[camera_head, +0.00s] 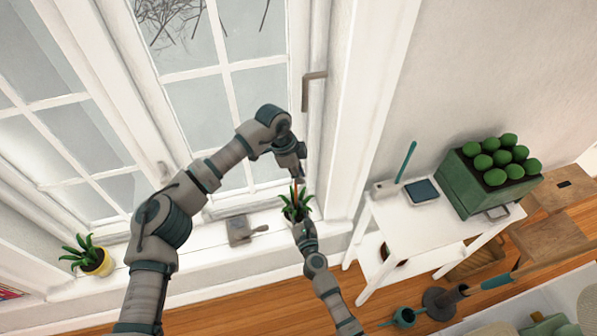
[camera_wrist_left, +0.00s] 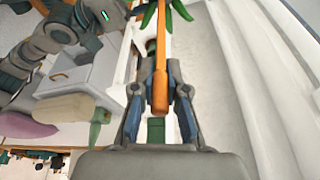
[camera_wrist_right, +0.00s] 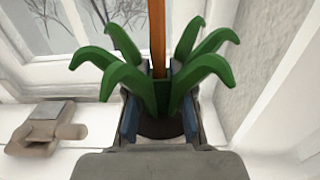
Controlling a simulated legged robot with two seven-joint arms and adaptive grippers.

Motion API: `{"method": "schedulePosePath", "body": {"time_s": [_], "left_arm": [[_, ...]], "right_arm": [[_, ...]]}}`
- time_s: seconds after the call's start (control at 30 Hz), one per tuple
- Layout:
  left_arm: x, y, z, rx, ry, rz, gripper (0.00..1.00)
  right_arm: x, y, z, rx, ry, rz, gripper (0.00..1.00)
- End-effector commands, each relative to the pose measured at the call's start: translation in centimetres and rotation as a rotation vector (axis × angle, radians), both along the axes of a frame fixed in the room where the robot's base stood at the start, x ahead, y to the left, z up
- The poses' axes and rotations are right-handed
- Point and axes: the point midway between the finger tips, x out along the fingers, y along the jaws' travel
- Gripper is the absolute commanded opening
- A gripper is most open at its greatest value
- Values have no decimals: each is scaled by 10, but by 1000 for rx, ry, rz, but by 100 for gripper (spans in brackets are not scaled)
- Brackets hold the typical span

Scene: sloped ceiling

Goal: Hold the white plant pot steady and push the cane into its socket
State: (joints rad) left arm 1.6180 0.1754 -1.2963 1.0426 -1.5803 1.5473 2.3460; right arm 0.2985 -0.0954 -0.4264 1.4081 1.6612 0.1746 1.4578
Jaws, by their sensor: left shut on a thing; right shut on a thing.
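The white plant pot (camera_head: 289,215) stands on the window sill with a spiky green plant (camera_head: 297,203) in it. My right gripper (camera_head: 304,228) is shut on the pot; in the right wrist view its fingers flank dark soil (camera_wrist_right: 160,128) below the leaves. The orange cane (camera_wrist_right: 157,35) rises nearly upright among the leaves. My left gripper (camera_head: 299,178) is above the plant, shut on the cane, which also shows in the left wrist view (camera_wrist_left: 161,85) between the fingers.
A grey object with a handle (camera_head: 240,230) lies on the sill left of the pot. A yellow pot (camera_head: 98,264) with a plant stands at the far left. A white table (camera_head: 420,222) with a green crate (camera_head: 470,180) stands at right. The window is close behind.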

Motion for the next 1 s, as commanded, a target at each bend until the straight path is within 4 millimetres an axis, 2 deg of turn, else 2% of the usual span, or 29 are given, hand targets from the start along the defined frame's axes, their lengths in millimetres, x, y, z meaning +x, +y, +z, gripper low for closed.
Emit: {"method": "schedulePosePath", "body": {"time_s": [0.5,0.53,0.6,0.63,1.0], "left_arm": [[0,0,-14,1,0,0,0],[0,0,-13,1,0,0,20],[0,0,-13,1,0,0,38],[0,0,-13,1,0,0,42],[1,2,-6,0,-2,1,42]], "right_arm": [[0,0,0,0,0,0,0],[0,0,0,0,0,0,0],[0,0,0,0,0,0,0],[0,0,0,0,0,0,0],[0,0,0,0,0,0,0]]}}
